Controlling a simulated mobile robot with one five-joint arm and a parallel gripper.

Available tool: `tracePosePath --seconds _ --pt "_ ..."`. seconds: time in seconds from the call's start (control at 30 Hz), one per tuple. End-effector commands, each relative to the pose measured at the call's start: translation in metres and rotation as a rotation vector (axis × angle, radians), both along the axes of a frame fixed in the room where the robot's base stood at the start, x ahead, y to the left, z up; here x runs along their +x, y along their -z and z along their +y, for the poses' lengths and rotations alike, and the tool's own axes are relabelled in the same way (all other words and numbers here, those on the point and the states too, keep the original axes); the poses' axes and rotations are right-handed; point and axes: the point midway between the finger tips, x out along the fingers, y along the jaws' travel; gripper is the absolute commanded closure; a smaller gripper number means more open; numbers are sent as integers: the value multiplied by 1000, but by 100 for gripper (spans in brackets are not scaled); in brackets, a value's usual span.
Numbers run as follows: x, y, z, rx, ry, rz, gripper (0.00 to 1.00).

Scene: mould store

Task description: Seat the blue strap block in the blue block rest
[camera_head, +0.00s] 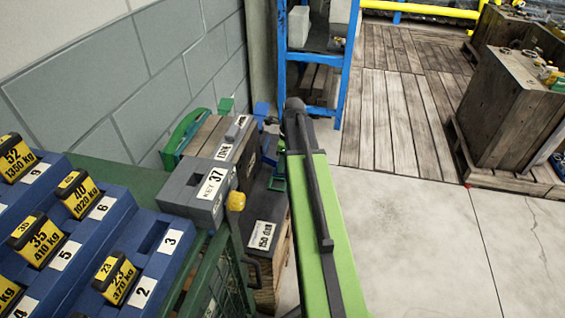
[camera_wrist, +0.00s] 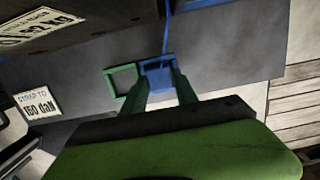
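The blue strap block (camera_wrist: 158,80) shows between the green fingertips of my gripper (camera_wrist: 160,83) in the wrist view. A thin blue strap (camera_wrist: 167,30) runs up from it. The fingers stand a block's width apart, one on each side of it. A blue frame, the blue block rest (camera_wrist: 158,64), seems to be right at the block, against the grey face; I cannot tell how deep the block sits in it. In the head view my arm hides most of this; some blue (camera_head: 270,157) shows beside my green fingers (camera_head: 278,184).
An empty green square frame (camera_wrist: 121,82) is just left of the blue one. A grey box labelled 37 (camera_head: 200,192) and a yellow knob (camera_head: 236,201) are left of my arm. Blue racks of numbered weights (camera_head: 150,255) fill the lower left.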

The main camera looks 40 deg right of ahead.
Motion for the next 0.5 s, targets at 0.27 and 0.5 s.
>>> tracePosePath --seconds 0.27,0.5 --pt "0 0 0 0 1 0 42" --pt "0 -3 -1 0 1 0 42"
